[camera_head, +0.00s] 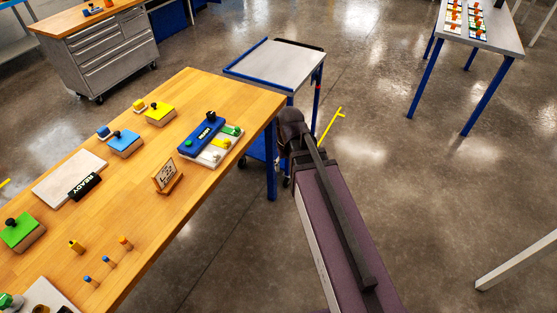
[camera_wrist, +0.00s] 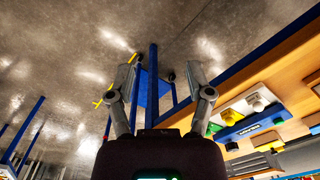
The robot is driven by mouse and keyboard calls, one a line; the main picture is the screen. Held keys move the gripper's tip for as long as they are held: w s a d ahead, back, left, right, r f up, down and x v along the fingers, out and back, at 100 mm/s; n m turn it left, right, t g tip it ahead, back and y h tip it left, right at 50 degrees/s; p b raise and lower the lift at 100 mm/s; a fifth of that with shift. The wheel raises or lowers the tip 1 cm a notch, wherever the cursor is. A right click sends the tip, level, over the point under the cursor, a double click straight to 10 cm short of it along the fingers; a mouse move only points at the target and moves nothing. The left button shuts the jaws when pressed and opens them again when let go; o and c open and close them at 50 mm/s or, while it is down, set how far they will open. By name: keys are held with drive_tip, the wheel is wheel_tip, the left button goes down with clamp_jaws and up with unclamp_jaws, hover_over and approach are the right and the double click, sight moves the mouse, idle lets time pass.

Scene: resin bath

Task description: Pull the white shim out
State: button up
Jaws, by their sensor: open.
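A blue block with a dark label and black knob (camera_head: 205,134) stands on the wooden table. A white base (camera_head: 195,157) shows beside and below it, with yellow and green pieces at its edge. In the wrist view, a white part with a pale knob (camera_wrist: 257,102) shows beside the blue block (camera_wrist: 240,130); I cannot tell for certain whether it is the white shim. My gripper (camera_wrist: 162,78) is open and empty, its fingers wide apart and away from the table. In the head view my arm hides the gripper.
The wooden table (camera_head: 150,215) also holds a small sign stand (camera_head: 167,176), a READY plate (camera_head: 84,186), coloured blocks and several small pegs. A blue-framed cart (camera_head: 275,65) stands beyond the table. Open floor lies right of my arm.

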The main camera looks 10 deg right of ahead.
drive_tip(key=shift+s+d+f, duration=0.15)
drive_tip(key=shift+s+d, duration=0.35)
drive_tip(key=shift+s, duration=0.1)
drive_tip(key=shift+m, duration=0.3)
drive_tip(key=s+d, duration=0.2)
drive_tip(key=s, duration=0.1)
drive_tip(key=shift+s+d, duration=0.15)
drive_tip(key=shift+s, duration=0.05)
idle(1.9)
